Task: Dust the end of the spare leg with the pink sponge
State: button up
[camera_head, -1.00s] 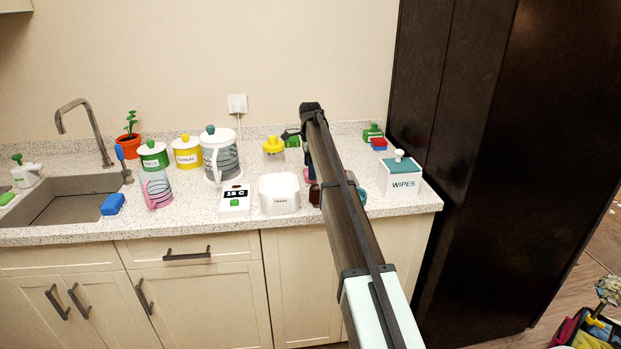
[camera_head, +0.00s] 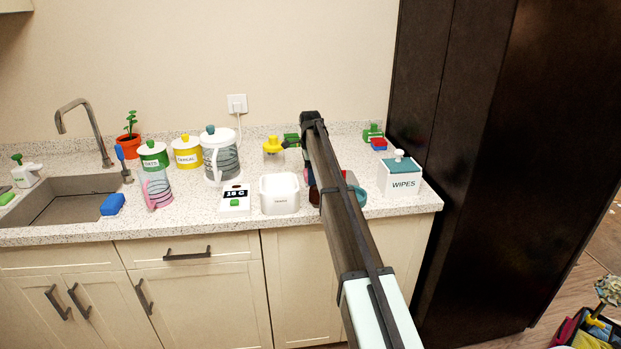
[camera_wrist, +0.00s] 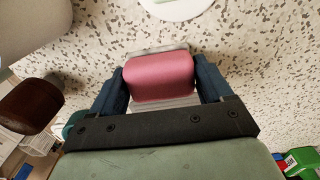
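The pink sponge (camera_wrist: 160,76) is between the two dark blue fingers of my gripper (camera_wrist: 162,82) in the wrist view. Both fingers press against its sides, and a grey layer shows along its edges. The speckled countertop is behind it. In the head view my arm hides most of the gripper and the sponge. A dark brown, rounded piece (camera_wrist: 30,104) lies to the left in the wrist view, apart from the sponge; it may be the spare leg, but I cannot tell for sure. It also shows in part left of my arm in the head view (camera_head: 314,196).
A white bin (camera_head: 279,195) and a scale-like display (camera_head: 234,198) stand left of my arm. The wipes box (camera_head: 400,178) and a teal bowl (camera_head: 360,196) are to the right. A kettle (camera_head: 219,156) stands farther back. A tall dark cabinet (camera_head: 480,170) bounds the counter's right side.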

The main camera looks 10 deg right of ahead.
jog(key=c, duration=0.5)
jog(key=shift+r, duration=0.1)
jog(key=shift+r, duration=2.4)
